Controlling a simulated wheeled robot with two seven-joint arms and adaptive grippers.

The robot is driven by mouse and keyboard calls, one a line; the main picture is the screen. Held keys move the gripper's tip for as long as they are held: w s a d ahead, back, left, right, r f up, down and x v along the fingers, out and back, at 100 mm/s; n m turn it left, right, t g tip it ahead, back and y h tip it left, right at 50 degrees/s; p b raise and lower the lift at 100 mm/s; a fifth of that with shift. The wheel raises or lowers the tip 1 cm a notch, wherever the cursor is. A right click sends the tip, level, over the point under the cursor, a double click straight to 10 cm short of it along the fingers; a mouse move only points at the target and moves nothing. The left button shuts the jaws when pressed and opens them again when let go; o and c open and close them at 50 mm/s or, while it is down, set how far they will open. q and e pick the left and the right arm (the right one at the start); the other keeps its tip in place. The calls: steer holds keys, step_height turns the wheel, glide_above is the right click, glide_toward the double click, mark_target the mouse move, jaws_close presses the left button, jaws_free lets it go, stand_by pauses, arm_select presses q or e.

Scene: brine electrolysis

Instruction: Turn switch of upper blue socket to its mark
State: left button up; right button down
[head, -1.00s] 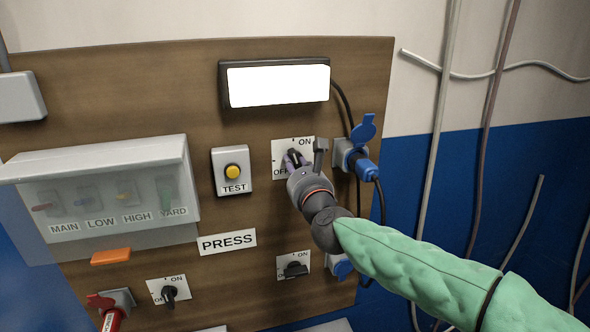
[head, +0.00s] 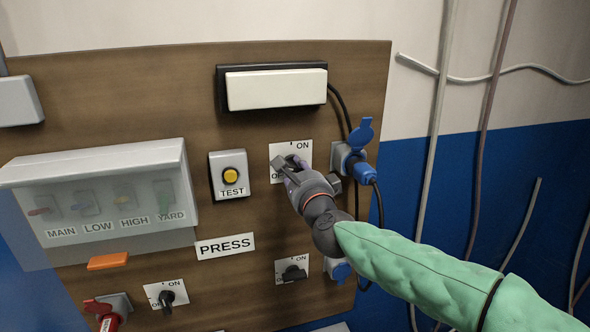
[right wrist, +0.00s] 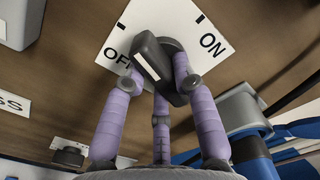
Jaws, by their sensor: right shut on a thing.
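The upper blue socket (head: 341,154) has its lid raised, and a blue plug (head: 365,173) with a black cable is in it. Its switch is a dark knob (right wrist: 160,65) with a white line, on a white plate (head: 304,152) marked OFF and ON, left of the socket. My right gripper (head: 284,172) is shut on this knob, with purple fingers around it in the right wrist view (right wrist: 160,88). The knob's white line points to the upper left there, toward the OFF-side mark; exact alignment is hard to tell. My left gripper is not in view.
Above is a lamp (head: 276,89), unlit. A TEST button (head: 231,175) and a clear-covered switch box (head: 95,165) are to the left. A lower switch (head: 293,273) and lower blue socket (head: 338,270) sit below. Pipes run along the wall at right.

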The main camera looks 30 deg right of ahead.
steer(key=shift+n+p, duration=0.3)
steer(key=shift+n, duration=1.6)
steer(key=c, duration=1)
jaws_free()
steer(key=shift+s, duration=0.15)
steer(key=v, duration=1.1)
steer(key=shift+s+a, duration=0.15)
steer(key=shift+s, duration=0.25)
